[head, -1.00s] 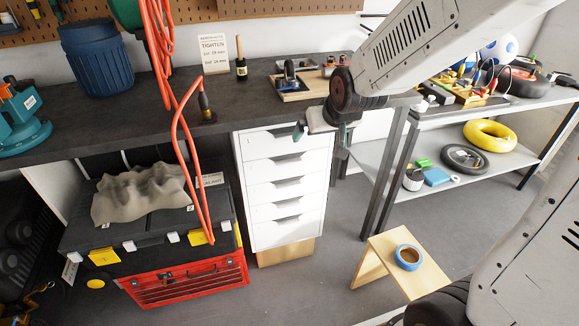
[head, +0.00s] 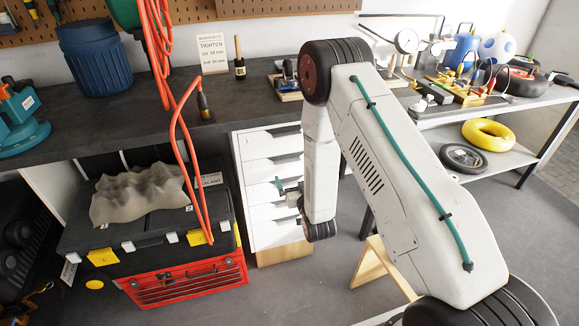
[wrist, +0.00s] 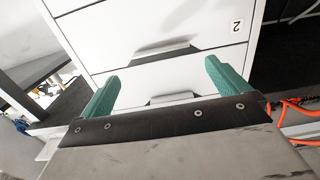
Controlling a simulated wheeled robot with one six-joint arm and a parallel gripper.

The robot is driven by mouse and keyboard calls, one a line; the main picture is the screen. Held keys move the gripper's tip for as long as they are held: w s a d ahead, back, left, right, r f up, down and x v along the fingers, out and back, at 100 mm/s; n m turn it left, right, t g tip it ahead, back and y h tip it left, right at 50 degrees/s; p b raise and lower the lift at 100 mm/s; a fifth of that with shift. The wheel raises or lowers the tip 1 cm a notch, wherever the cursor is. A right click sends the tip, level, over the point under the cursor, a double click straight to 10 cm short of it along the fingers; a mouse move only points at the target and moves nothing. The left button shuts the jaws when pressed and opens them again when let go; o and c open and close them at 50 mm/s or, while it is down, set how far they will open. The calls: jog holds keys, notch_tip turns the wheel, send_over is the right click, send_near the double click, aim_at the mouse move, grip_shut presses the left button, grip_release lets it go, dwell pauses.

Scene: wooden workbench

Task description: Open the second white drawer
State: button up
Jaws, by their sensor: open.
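The white drawer unit (head: 243,150) stands under the bench, and all visible drawer fronts look shut. Its second drawer from the top (head: 262,169) shows in the head view; the front marked "2" (wrist: 205,22) shows in the wrist view with a dark recessed handle (wrist: 165,50) at its lower picture edge. My gripper (head: 284,187) is in front of the unit, its teal fingers apart and empty. In the wrist view my gripper (wrist: 158,69) faces the fronts, and another handle (wrist: 171,98) shows between its fingers. The gap to the fronts is hard to judge. My arm hides the unit's right side.
A black and red toolbox (head: 185,280) with a grey lumpy object (head: 140,192) stands left of the drawers. An orange cable (head: 175,140) hangs before the bench. A wooden stool (head: 370,265) stands on the right, partly behind my arm. Floor before the drawers is open.

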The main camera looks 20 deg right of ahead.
aim_at(290, 166)
jog(key=shift+w+f, duration=0.15)
jog(key=shift+w, duration=3.6)
jog(key=c, duration=1.1)
jog(key=shift+s, duration=0.15)
